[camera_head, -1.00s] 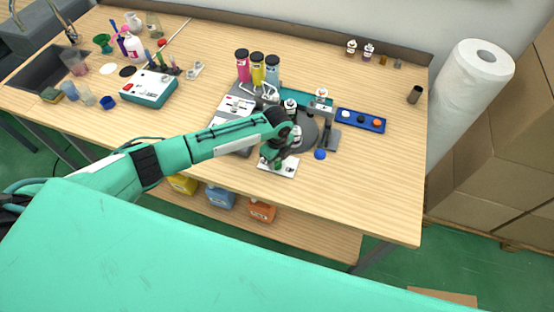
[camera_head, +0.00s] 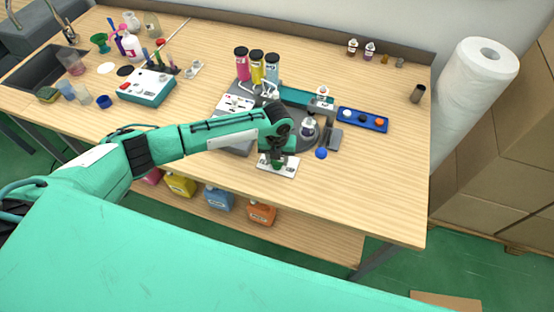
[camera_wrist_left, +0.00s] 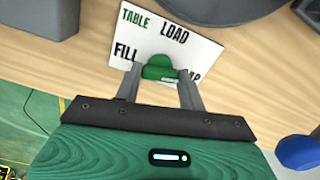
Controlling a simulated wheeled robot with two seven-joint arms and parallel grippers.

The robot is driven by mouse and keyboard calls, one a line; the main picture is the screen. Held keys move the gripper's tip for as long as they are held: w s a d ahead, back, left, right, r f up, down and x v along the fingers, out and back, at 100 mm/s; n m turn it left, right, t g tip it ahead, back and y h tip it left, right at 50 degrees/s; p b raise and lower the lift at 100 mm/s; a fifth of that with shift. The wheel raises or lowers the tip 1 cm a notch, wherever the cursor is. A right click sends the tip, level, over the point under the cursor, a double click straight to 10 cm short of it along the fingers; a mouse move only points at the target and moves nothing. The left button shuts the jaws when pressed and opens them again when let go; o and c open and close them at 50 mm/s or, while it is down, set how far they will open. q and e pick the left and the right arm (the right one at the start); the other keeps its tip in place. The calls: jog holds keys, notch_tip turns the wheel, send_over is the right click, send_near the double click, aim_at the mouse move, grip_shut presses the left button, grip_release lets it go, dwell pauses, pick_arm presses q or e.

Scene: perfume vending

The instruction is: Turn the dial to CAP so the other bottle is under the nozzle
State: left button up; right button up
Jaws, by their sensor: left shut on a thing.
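The green dial (camera_wrist_left: 158,66) sits on a white plate (camera_wrist_left: 190,48) lettered TABLE, LOAD and FILL, with a partly covered label ending in "P" at the right. My left gripper (camera_wrist_left: 160,80) has a finger on each side of the dial and is shut on it. In the head view, the gripper (camera_head: 276,155) reaches down to the plate (camera_head: 291,167) at the front of the machine. I cannot tell which label the dial points to. One white-capped bottle (camera_head: 307,126) stands on the right of the grey turntable (camera_head: 315,140). My arm hides part of the turntable. My right gripper is not in view.
Pink, yellow and blue cylinders (camera_head: 257,68) stand behind my left arm. A blue tray (camera_head: 362,119) with caps lies to the right, and a blue knob (camera_head: 321,154) sits beside the turntable. The table's front right is clear.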

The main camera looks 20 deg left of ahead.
pick_arm(q)
jog(key=shift+r+m+b, duration=0.1)
jog(key=shift+m+b, duration=0.2)
jog(key=shift+m, duration=0.9)
jog(key=o, duration=1)
notch_tip(320, 180, up, 14)
jog(key=b, duration=0.3)
jog(key=shift+b, duration=0.4)
